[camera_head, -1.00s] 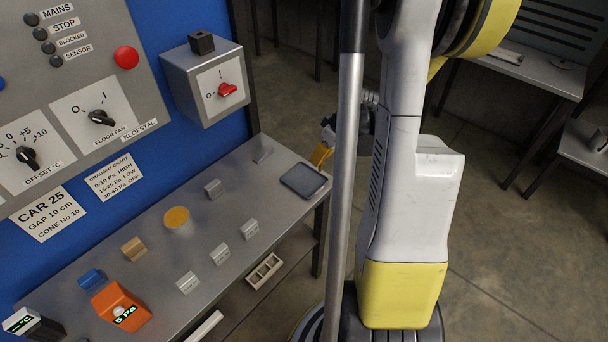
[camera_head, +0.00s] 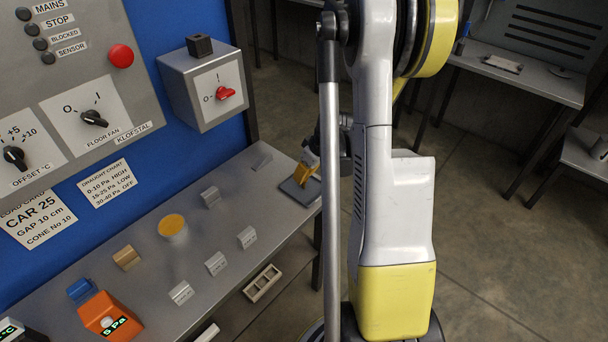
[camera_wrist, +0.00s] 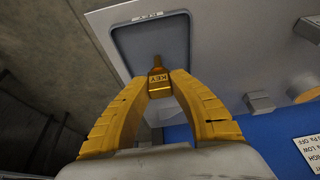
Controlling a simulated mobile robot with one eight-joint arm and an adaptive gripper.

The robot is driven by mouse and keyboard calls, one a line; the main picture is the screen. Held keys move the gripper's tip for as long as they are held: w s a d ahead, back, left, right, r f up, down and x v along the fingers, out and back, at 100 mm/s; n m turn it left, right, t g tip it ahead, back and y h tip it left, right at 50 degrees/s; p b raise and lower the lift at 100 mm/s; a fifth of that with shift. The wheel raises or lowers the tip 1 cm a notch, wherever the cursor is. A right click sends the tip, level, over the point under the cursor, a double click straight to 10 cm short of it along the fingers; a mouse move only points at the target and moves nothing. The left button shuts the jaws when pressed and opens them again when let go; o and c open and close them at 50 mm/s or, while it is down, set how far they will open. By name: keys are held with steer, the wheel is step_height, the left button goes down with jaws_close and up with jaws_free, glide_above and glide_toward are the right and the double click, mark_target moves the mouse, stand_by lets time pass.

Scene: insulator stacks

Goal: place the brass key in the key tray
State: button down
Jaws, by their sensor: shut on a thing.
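The brass key (camera_wrist: 158,79) is held between the fingertips of my gripper (camera_wrist: 161,92) in the wrist view, with letters on its face. Its tip points at the dark floor of the key tray (camera_wrist: 180,42); I cannot tell whether it touches it. The key tray (camera_head: 293,193) is a flat dark tray at the right end of the steel bench. In the head view my yellow gripper (camera_head: 306,168) is over the tray and hides part of it. The key cannot be made out there.
The steel bench (camera_head: 217,242) carries several small label blocks, a yellow-topped cup (camera_head: 172,225) and an orange meter (camera_head: 107,316) left of the tray. A grey box with a red switch (camera_head: 206,87) stands out from the blue panel behind. The bench's right edge is close to the tray.

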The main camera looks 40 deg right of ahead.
steer(key=c, duration=1.3)
jaws_free()
steer(key=shift+f, duration=0.1)
steer(key=shift+o, duration=0.2)
steer(key=shift+r+p, duration=0.3)
steer(key=p+v, duration=0.4)
steer(key=v, duration=0.8)
steer(key=w+a+r, duration=0.1)
steer(key=a+r, duration=0.7)
steer(key=a, duration=0.5)
steer(key=s+a+r+t, duration=0.1)
steer(key=s+a+r, duration=0.2)
steer(key=a, duration=0.5)
steer(key=s+a+r+t, duration=0.1)
steer(key=s+a+r, duration=0.2)
steer(key=a, duration=0.6)
steer(key=shift+s+m+t, duration=0.3)
steer(key=shift+s+m, duration=0.1)
steer(key=shift+s, duration=0.65)
